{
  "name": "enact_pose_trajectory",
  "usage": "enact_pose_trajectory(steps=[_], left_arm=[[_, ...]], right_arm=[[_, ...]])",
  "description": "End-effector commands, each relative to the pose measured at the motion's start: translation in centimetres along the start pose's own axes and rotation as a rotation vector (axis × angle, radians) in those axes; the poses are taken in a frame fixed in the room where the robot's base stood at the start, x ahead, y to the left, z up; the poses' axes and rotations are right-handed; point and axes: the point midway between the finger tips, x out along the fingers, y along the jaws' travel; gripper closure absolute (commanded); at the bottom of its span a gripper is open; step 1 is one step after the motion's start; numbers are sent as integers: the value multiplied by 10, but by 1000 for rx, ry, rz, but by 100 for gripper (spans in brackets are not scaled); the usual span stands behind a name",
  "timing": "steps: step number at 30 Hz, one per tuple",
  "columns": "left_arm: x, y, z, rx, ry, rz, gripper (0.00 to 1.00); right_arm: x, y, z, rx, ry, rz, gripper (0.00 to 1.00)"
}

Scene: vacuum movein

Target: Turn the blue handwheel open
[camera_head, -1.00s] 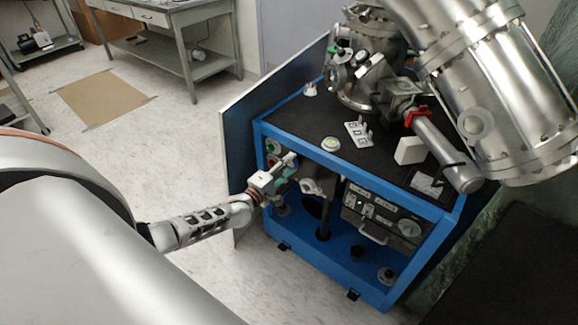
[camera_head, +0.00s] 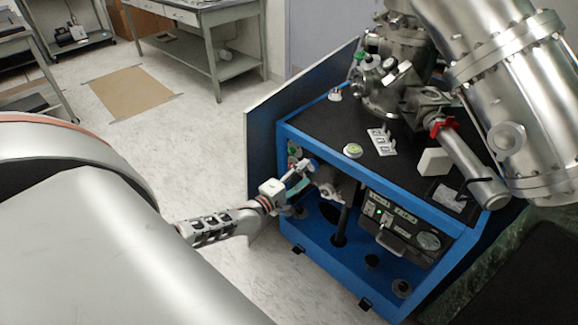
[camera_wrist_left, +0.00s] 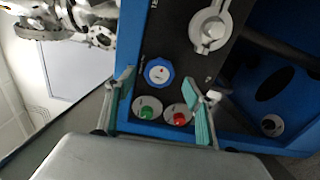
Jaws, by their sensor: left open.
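The blue handwheel (camera_wrist_left: 158,72), a small knob with a pale centre, sits on the dark panel of the blue cabinet in the left wrist view. In the head view a bit of blue (camera_head: 311,164) shows beside my fingers, partly hidden. My left gripper (camera_wrist_left: 163,92) is open. Its teal-padded fingers stand apart left and right of the handwheel's lower side, with a gap between. I cannot tell how far they are from the panel. In the head view my left gripper (camera_head: 302,179) is at the cabinet's left front. My right gripper is not in view.
A green button (camera_wrist_left: 148,112) and a red button (camera_wrist_left: 179,116) sit below the handwheel. A white lever valve (camera_wrist_left: 209,30) is at its upper right. The cabinet's blue frame (camera_head: 330,158) and open side panel (camera_head: 262,130) border the gripper.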

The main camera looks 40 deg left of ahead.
Motion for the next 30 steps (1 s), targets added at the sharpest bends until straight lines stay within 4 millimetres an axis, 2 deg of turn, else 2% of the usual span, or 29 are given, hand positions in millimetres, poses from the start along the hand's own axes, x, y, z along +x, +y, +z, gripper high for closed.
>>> enact_pose_trajectory(steps=[1, 6, 13, 19, 30], left_arm=[[-11, -2, 0, -2, -1, -3, 46], [-42, -1, 0, 0, -1, -2, 46], [-74, -1, 0, 0, 0, -3, 46], [-84, 0, 0, 0, 0, 0, 46], [-85, 0, 0, 0, 0, 0, 46]], right_arm=[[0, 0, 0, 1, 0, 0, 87], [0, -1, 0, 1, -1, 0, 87], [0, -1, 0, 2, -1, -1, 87], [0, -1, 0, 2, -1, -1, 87], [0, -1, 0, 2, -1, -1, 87]])
